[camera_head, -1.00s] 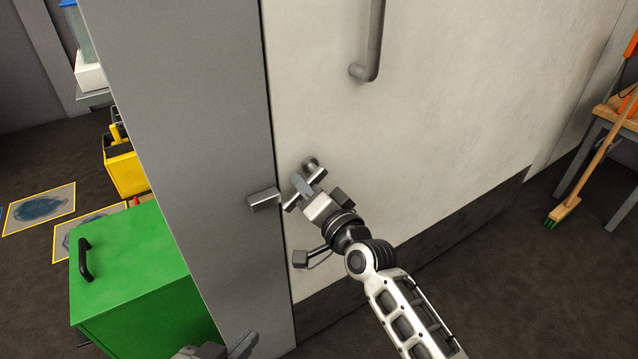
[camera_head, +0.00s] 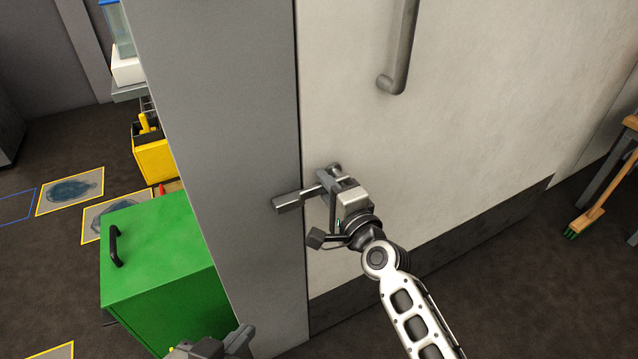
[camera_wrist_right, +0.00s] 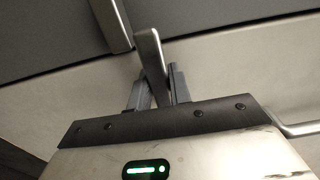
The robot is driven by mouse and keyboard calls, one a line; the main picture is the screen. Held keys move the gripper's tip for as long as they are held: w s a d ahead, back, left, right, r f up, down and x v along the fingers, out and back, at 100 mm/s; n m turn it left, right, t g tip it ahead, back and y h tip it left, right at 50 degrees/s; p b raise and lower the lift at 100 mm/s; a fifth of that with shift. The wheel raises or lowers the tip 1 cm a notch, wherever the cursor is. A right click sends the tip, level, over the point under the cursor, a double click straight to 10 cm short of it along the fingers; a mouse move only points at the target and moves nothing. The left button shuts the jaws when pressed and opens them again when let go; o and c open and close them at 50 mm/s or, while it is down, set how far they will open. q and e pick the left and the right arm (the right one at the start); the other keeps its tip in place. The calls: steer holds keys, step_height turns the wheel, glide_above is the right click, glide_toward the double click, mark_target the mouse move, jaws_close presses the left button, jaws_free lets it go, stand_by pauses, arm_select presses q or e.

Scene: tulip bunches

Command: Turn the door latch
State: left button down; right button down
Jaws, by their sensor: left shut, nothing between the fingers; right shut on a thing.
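The door latch (camera_head: 312,190) is a small grey metal bar on the white door (camera_head: 460,110), near its left edge. In the head view it points left toward a grey block (camera_head: 287,203) on the frame. My right gripper (camera_head: 331,190) is shut on the latch and hides part of it. In the right wrist view the latch (camera_wrist_right: 150,50) stands between the two fingers (camera_wrist_right: 158,88), its end close beside the block (camera_wrist_right: 110,22); whether they touch I cannot tell. My left gripper (camera_head: 242,340) is shut and empty at the bottom edge, away from the latch.
A fixed grey pull handle (camera_head: 397,75) is above the latch on the door. A green box (camera_head: 160,260) with a black handle stands left of the grey frame (camera_head: 230,130). A yellow container (camera_head: 152,158) is behind it. A broom (camera_head: 590,215) leans at the right.

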arm_select(q)
steer(key=shift+w+r, duration=0.15)
arm_select(e)
steer(key=c, duration=1.3)
jaws_free()
arm_select(q)
steer(key=shift+r+p, duration=0.15)
steer(key=shift+p, duration=0.25)
arm_select(e)
steer(key=shift+v, duration=7.95)
arm_select(q)
steer(key=shift+r, duration=0.15)
